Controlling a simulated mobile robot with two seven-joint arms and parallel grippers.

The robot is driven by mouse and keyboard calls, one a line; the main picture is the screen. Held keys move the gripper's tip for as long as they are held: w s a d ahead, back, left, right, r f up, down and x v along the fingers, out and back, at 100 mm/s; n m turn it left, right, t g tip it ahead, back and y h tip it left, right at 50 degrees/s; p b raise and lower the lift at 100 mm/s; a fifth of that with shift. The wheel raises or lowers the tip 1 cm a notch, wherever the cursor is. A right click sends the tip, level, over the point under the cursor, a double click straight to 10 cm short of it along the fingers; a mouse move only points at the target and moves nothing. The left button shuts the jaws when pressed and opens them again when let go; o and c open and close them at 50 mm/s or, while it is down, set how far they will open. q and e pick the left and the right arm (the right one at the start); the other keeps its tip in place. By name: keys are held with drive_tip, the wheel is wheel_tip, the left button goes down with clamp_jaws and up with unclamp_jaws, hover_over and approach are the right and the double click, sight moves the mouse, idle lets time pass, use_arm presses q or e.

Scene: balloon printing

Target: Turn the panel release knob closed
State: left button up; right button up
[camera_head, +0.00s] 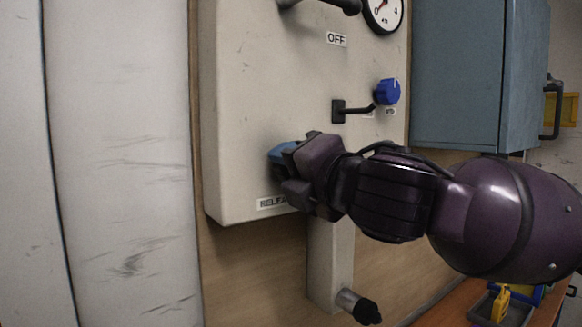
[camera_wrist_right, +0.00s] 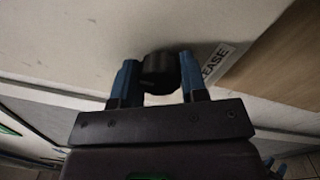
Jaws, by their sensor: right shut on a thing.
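The release knob (camera_wrist_right: 159,73) is a black round knob on the panel, beside a RELEASE label (camera_wrist_right: 216,62) in the right wrist view. My right gripper (camera_wrist_right: 158,82) has its blue fingers on either side of the knob and is shut on it. In the head view the right gripper (camera_head: 282,155) reaches the lower part of the beige panel (camera_head: 262,95), just above the partly covered RELEASE label (camera_head: 272,203). The knob is hidden there behind the gripper.
Above the gripper, the panel carries a blue knob (camera_head: 387,92), a black lever (camera_head: 350,109), an OFF label (camera_head: 337,39) and a gauge (camera_head: 383,10). A blue-grey cabinet (camera_head: 458,75) hangs at right. A pipe with a black end (camera_head: 366,311) sticks out below the panel.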

drive_tip(key=o, duration=0.9)
use_arm(q)
drive_tip(key=b, duration=0.1)
drive_tip(key=w+f+b, duration=0.1)
drive_tip(key=b, duration=0.1)
drive_tip(key=shift+w+d+f, duration=0.1)
drive_tip(key=shift+w+f, duration=0.05)
drive_tip(key=shift+f, duration=0.15)
use_arm(e)
drive_tip(key=v, duration=1)
drive_tip(key=shift+s+d+f, duration=0.1)
drive_tip(key=shift+s+d, duration=0.1)
drive_tip(key=shift+s, duration=0.1)
